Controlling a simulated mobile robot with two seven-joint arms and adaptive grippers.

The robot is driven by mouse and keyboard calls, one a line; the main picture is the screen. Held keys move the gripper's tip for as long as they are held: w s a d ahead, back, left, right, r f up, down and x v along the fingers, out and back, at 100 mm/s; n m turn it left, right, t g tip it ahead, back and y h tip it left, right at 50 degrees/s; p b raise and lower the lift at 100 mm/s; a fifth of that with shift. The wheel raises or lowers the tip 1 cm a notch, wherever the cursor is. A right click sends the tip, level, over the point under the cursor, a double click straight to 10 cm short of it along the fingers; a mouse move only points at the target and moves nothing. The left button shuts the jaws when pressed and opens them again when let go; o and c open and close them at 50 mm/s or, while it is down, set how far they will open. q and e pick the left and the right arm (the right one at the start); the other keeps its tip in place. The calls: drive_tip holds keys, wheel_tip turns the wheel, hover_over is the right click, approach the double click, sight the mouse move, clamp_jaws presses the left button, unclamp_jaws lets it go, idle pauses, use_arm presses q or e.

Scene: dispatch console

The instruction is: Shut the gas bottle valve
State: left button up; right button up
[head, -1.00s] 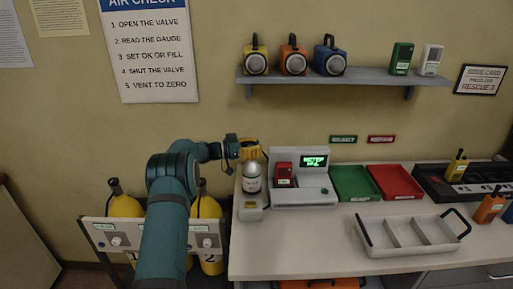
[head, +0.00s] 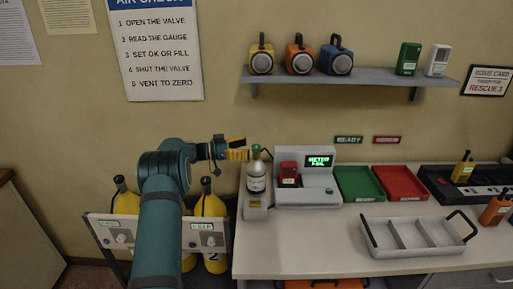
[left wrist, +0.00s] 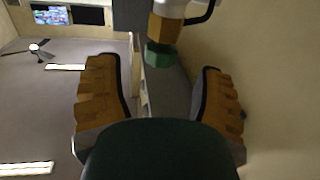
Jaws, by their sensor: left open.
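The gas bottle (head: 256,178) is a small grey-white cylinder with a label, standing upright in a holder left of the meter station. Its green valve knob (head: 257,149) is on top; it also shows in the left wrist view (left wrist: 158,57), below a brass-coloured fitting (left wrist: 165,28). My left gripper (head: 239,150), with yellow fingers, is just left of the valve, at its height. In the left wrist view the fingers (left wrist: 158,75) are wide apart and empty, with the knob ahead, roughly centred between them and apart from both. My right gripper is out of view.
The meter station (head: 307,193) with a lit green screen and a red device (head: 288,174) stands right of the bottle. Green (head: 360,197) and red (head: 401,195) trays and a grey divided tray (head: 372,234) follow. Yellow cylinders (head: 208,207) stand in a rack below my left arm.

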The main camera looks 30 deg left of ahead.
use_arm(q)
drive_tip(key=v, duration=0.6)
drive_tip(key=shift+s+a, duration=0.15)
drive_tip(key=shift+a, duration=0.05)
drive_tip(key=shift+c, duration=0.2)
drive_tip(key=s+d+n+t+y+b, duration=0.2)
drive_tip(key=s+d+n+t+y, duration=0.25)
drive_tip(key=y, duration=0.25)
drive_tip(key=shift+n, duration=0.45)
drive_tip(key=x, duration=1.4)
drive_tip(key=shift+w+a+r+b, duration=0.25)
drive_tip(key=shift+a+r+b, duration=0.05)
drive_tip(key=shift+a+b, duration=0.1)
